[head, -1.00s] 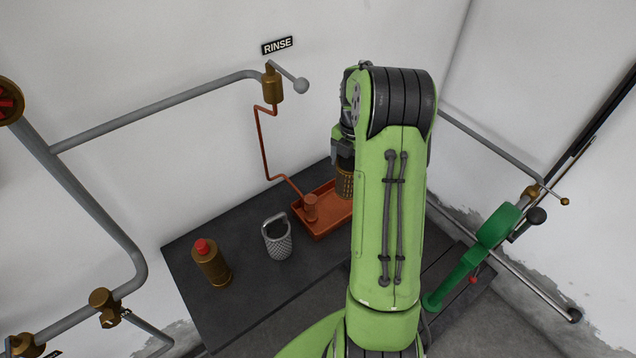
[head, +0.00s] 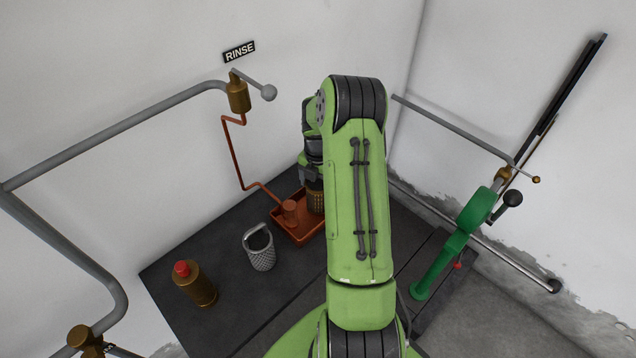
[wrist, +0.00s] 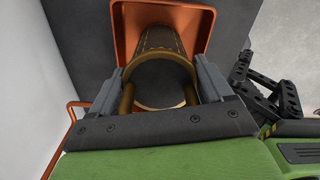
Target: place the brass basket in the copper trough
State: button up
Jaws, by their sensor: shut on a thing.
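The brass basket (head: 315,200) is a perforated brass cylinder, partly hidden behind my arm in the head view. In the wrist view the brass basket (wrist: 160,42) hangs below my gripper (wrist: 163,92), which is shut on its looped handle. The copper trough (head: 300,235) is a shallow orange-brown tray on the dark bench. The trough (wrist: 197,22) also shows around the basket in the wrist view. The basket appears upright over or inside the trough. I cannot tell whether its base touches the trough floor.
A grey mesh basket (head: 259,248) stands left of the trough. A brass bottle with a red cap (head: 196,284) stands farther left. A copper pipe (head: 235,155) runs down to the trough from the RINSE valve (head: 238,95). A green lever fixture (head: 460,240) is at right.

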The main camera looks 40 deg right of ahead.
jog(key=shift+f, duration=0.15)
jog(key=o, duration=1.2)
jog(key=shift+o, duration=0.2)
notch_tip(320, 180, up, 12)
jog(key=shift+r+p, duration=0.25)
jog(key=shift+p, duration=0.05)
